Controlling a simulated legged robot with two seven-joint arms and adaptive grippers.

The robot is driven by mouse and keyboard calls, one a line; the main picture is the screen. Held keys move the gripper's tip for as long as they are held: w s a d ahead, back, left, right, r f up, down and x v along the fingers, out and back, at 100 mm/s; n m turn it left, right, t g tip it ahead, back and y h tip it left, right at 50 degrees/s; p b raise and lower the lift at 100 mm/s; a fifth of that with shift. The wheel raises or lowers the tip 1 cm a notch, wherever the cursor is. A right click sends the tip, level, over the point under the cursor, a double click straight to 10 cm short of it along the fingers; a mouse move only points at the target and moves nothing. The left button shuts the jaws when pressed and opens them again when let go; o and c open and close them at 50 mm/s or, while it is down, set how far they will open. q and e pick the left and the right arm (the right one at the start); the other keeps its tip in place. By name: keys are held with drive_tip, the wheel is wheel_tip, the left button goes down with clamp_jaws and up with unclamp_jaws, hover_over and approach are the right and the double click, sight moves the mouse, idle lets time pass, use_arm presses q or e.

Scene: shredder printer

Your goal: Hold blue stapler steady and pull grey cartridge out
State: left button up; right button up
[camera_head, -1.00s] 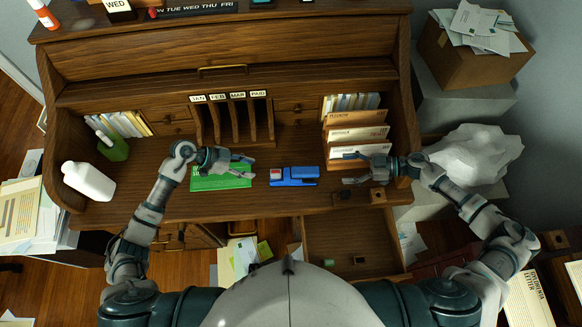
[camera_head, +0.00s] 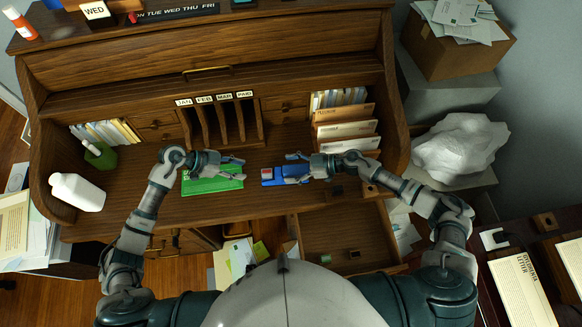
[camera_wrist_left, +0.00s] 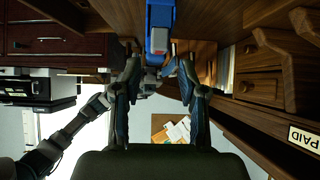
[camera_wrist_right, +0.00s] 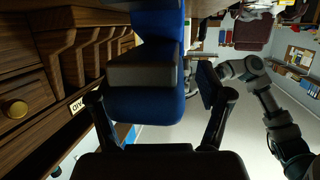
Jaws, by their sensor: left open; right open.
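The blue stapler (camera_head: 285,175) lies on the desk, right of a green mat. My right gripper (camera_head: 298,168) is open around its right end; in the right wrist view the blue body (camera_wrist_right: 145,105) sits between the open fingers, without clear contact. A grey block (camera_wrist_right: 140,73) shows on that end. My left gripper (camera_head: 241,168) is open and empty over the mat, left of the stapler. In the left wrist view the blue stapler (camera_wrist_left: 159,15) and a small greyish block (camera_wrist_left: 158,46) on it lie ahead, between the finger lines. I cannot tell which block is the cartridge.
The green mat (camera_head: 205,183) lies under my left gripper. Letter racks (camera_head: 345,143) stand behind my right gripper, and label slots (camera_head: 215,122) behind the mat. An open drawer (camera_head: 345,240) is below the desk edge.

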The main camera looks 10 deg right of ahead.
clamp_jaws()
idle(0.3)
use_arm(q)
drive_tip(key=o, duration=0.3)
drive_tip(key=m+g+y, duration=0.1)
drive_tip(key=m+y, duration=0.1)
drive_tip(key=y, duration=0.4)
approach(267, 175)
use_arm(e)
drive_tip(key=shift+d, duration=0.1)
use_arm(q)
drive_tip(key=x, duration=0.3)
drive_tip(key=w+x, duration=0.1)
drive_tip(key=x, duration=0.2)
drive_tip(key=w+x, duration=0.1)
drive_tip(key=x, duration=0.3)
drive_tip(key=shift+w+f, duration=0.15)
use_arm(e)
drive_tip(key=shift+f, duration=0.1)
